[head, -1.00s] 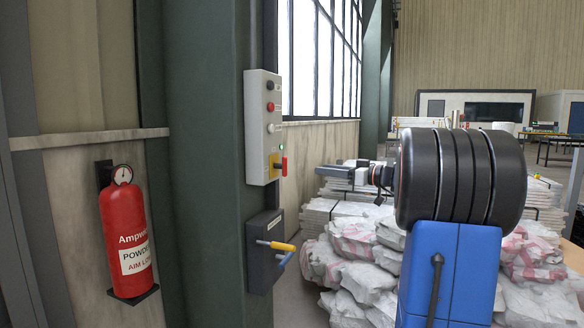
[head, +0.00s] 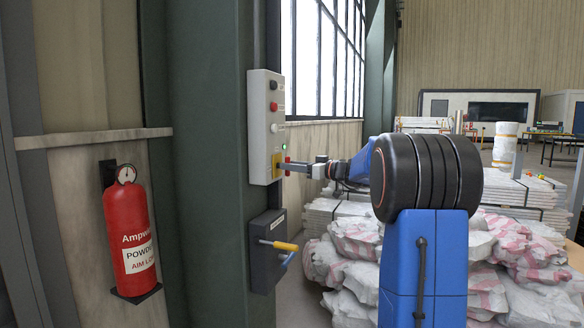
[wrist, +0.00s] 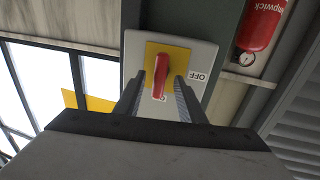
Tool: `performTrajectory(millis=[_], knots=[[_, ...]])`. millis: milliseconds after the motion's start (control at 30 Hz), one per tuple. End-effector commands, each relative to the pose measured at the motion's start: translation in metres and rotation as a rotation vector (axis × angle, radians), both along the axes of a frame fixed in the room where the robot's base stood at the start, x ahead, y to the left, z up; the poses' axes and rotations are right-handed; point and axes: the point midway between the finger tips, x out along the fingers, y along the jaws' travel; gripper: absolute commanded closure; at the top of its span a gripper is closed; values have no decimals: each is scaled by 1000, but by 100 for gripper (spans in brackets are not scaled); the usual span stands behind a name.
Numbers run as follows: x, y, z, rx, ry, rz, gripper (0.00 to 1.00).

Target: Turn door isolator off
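The door isolator is a red rotary handle (wrist: 160,76) on a yellow plate (wrist: 178,57), low on a grey control box (head: 258,132) fixed to a green column. In the wrist view the handle runs roughly up and down the picture, and an "OFF" label (wrist: 198,77) shows to the right of the plate. My gripper (head: 290,167) is at the isolator and partly covers it in the head view. In the wrist view its two fingers are apart, one on each side of the handle, with gaps visible. I cannot tell how far the fingertips reach along the handle.
Below the control box is a dark box (head: 265,248) with yellow and blue levers (head: 284,246) sticking out. A red fire extinguisher (head: 131,235) hangs at the left. Wrapped sacks (head: 345,260) are piled behind my arm. Windows (head: 320,60) are beyond the column.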

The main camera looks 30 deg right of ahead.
Motion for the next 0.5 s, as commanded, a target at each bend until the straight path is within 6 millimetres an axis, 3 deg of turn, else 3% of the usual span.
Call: performTrajectory(millis=[333,500], knots=[[4,2,0,0,0,0,64],[3,2,0,0,0,0,100]])
